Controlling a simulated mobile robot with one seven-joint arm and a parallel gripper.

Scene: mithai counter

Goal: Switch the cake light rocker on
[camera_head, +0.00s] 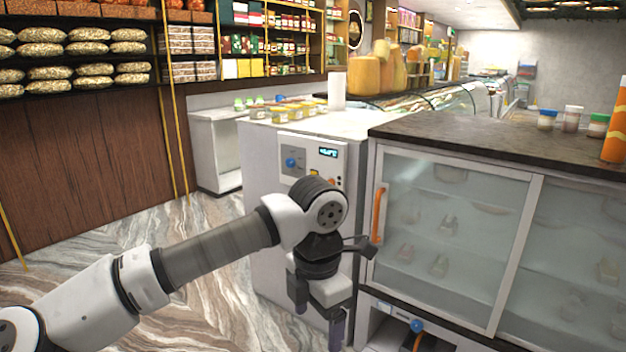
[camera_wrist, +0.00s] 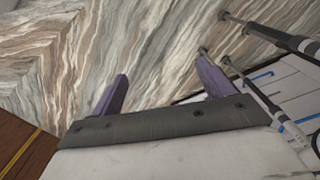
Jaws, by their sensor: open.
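A white control panel (camera_head: 311,160) is on the front of the white counter cabinet, with a blue knob (camera_head: 291,162) and a lit display (camera_head: 327,152). Small orange and dark controls (camera_head: 315,174) sit below the display, partly covered by my wrist; I cannot tell which is the cake light rocker. My gripper (camera_head: 318,328) is open and empty, pointing down, well below the panel and in front of the cabinet. In the wrist view its two purple fingers (camera_wrist: 162,67) are spread over the marble floor, with nothing between them.
A glass-fronted display case (camera_head: 450,230) with an orange handle (camera_head: 378,212) stands close to the right of my gripper. Below it is an open bay with a blue knob (camera_head: 417,326). Jars (camera_head: 279,115) stand on the white counter. The marble floor (camera_head: 235,300) at left is clear.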

